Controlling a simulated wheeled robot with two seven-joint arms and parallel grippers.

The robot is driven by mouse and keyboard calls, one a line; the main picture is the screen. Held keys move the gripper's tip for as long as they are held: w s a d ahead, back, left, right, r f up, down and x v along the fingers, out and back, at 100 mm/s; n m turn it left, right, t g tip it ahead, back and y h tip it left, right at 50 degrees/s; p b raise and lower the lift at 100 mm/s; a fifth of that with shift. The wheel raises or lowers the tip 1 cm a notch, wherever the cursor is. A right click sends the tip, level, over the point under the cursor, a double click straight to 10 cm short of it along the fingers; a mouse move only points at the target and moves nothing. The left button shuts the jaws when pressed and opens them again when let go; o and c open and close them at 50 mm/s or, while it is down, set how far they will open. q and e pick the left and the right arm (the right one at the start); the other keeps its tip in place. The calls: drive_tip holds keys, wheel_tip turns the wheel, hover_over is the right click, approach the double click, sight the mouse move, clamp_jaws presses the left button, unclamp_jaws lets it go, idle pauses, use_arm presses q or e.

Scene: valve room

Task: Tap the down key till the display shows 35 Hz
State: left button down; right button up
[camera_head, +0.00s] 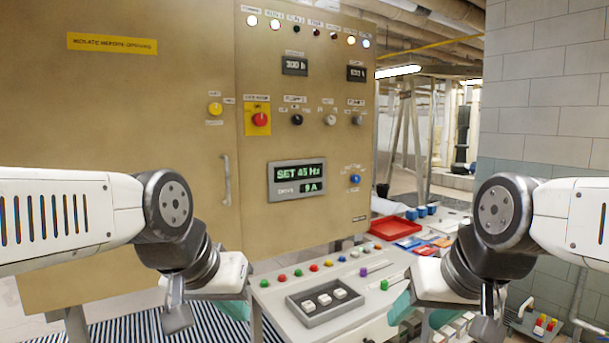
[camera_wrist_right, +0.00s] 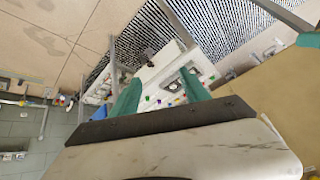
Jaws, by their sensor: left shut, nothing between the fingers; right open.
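The display (camera_head: 297,179) on the tan cabinet reads "SET 45 Hz", with "DRIVE 9 A" below it. My left gripper (camera_head: 235,309) is shut and empty at the console's left edge, partly hidden by my arm. My right gripper (camera_head: 418,311) is open at the console's right side, apart from the keys. Its two teal fingers show in the right wrist view (camera_wrist_right: 160,92).
Several coloured buttons (camera_head: 314,267) line the console's back. A red tray (camera_head: 390,228) lies on the table behind. The cabinet (camera_head: 150,130) stands close behind the console.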

clamp_jaws()
idle(1.6)
